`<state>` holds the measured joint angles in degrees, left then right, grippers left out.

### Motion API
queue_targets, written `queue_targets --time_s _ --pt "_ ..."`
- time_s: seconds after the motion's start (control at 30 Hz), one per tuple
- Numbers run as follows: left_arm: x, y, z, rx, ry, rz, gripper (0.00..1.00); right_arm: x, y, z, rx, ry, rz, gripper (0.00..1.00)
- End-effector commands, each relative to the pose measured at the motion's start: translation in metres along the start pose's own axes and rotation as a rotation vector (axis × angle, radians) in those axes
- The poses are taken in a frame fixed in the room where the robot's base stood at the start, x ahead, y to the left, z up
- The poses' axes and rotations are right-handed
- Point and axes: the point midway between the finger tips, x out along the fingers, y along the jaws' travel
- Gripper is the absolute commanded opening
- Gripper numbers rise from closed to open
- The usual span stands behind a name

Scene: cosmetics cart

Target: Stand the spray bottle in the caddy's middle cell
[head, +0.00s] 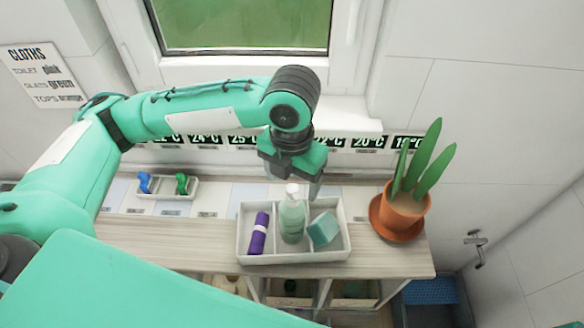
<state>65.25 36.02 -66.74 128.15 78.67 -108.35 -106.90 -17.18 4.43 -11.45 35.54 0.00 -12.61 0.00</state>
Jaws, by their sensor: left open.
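The spray bottle (292,219), pale green with a white top, stands upright in the middle cell of the white caddy (293,258). The caddy rests on the wooden cart top. A purple roll (258,233) lies in its left cell and a teal block (324,229) in its right cell. My left gripper (293,178) is open, pointing down just above and behind the bottle's top. It appears apart from the bottle. My right gripper is out of view.
A potted plant (402,205) on an orange saucer stands right of the caddy. A small white tray (161,187) with blue and green items sits at the back left. The cart top (180,231) left of the caddy is clear. A wall and window rise behind.

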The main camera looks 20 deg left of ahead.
Motion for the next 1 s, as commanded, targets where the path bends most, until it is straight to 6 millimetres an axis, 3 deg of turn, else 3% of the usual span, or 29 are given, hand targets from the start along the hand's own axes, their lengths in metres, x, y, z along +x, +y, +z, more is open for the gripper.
queue_targets --time_s 0.1,0.3,1.0 --pt "-0.021 -0.001 0.001 0.001 -0.004 0.000 0.73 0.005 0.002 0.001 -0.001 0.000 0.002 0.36" --pt "-0.041 0.000 0.000 0.001 0.000 -0.001 0.73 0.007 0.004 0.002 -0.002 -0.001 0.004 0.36" --pt "-0.044 0.000 0.000 0.000 0.001 -0.001 0.73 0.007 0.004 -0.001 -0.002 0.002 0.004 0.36"
